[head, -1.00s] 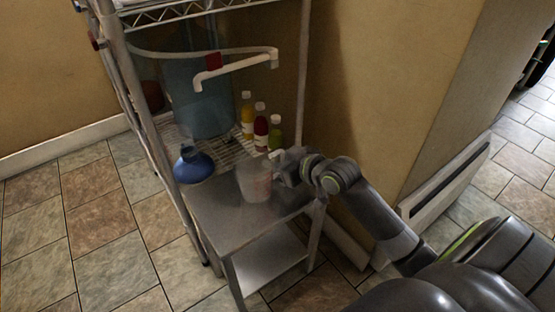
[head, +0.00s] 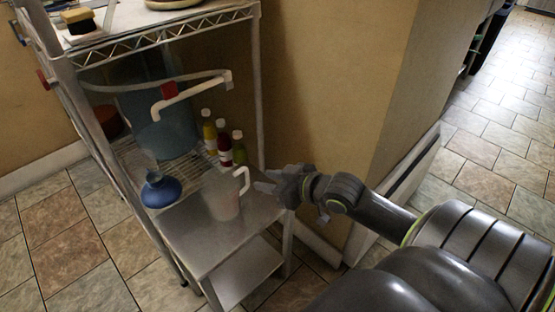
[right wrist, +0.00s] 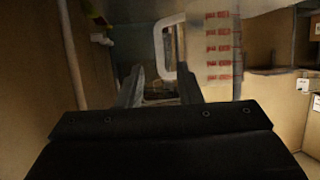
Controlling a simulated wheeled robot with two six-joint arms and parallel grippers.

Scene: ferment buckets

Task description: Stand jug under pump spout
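The translucent jug (head: 222,204) stands upright on the small steel table (head: 190,243). Its white handle (head: 242,180) faces right, towards my right gripper. The white pump spout (head: 188,95) reaches across above the table, its downturned end up and to the left of the jug in the head view. My right gripper (head: 266,184) is open and empty, just right of the handle. In the right wrist view its fingers (right wrist: 160,75) are spread, with the handle (right wrist: 160,48) ahead and the red-marked jug (right wrist: 217,50) beside it. My left gripper is out of view.
A blue bucket (head: 165,132) stands on the wire rack behind the table. A blue funnel-shaped vessel (head: 161,191) sits left of the jug. Several coloured bottles (head: 224,145) stand behind it. Rack posts bound the sides; floor is free at left.

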